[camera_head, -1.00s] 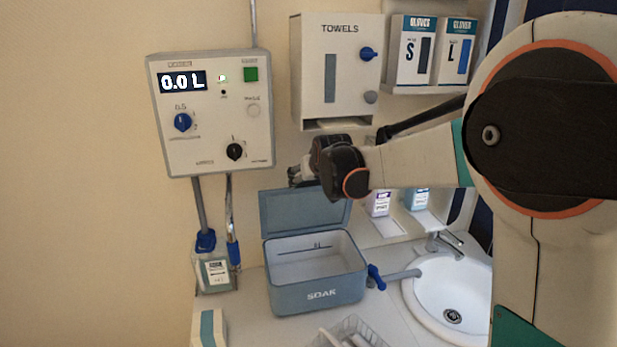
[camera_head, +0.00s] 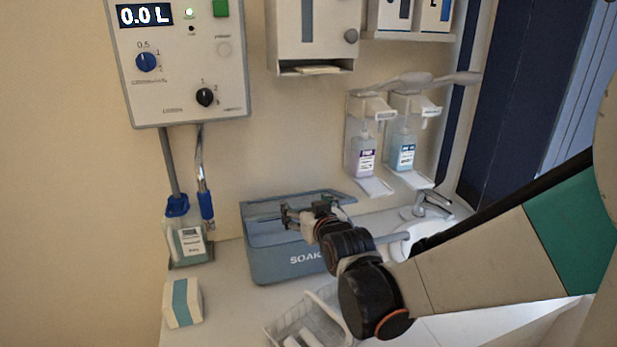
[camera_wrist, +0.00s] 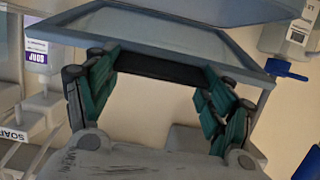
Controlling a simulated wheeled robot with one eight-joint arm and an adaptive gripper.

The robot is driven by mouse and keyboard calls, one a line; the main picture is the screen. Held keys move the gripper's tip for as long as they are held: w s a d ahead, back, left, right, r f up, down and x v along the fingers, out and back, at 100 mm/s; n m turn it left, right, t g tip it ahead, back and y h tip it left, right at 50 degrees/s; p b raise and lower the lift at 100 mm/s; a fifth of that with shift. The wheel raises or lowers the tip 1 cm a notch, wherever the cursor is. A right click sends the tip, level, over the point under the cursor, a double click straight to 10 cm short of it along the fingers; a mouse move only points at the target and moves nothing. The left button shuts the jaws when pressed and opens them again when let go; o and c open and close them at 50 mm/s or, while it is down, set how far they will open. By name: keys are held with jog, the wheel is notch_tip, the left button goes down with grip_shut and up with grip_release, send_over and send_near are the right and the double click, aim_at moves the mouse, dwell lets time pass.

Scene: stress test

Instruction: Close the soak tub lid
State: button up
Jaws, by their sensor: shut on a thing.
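The soak tub (camera_head: 278,264) is a blue-grey box marked SOAK on the counter, in the head view. Its blue-grey lid (camera_head: 322,197) is tilted over the tub, neither upright nor flat. My gripper (camera_head: 297,216) is at the lid's front part, above the tub. In the wrist view the lid (camera_wrist: 225,45) fills the upper middle, and my gripper's green fingers (camera_wrist: 160,90) stand apart on either side of its dark edge strip. The gripper is shut on the lid.
A wire basket (camera_head: 290,322) sits in front of the tub, close under my arm. A white and teal box (camera_head: 182,303) and a bottle (camera_head: 188,240) stand at the left. The sink tap (camera_head: 433,203) is at the right. Pump bottles (camera_head: 363,158) hang on the wall behind.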

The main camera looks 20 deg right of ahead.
notch_tip(320, 180, down, 7)
jog(key=s+b, duration=0.2)
jog(key=b, duration=0.2)
jog(key=shift+f, duration=0.1)
jog(key=o, duration=1.5)
jog(key=shift+s, duration=0.1)
jog(key=shift+v, duration=6.05)
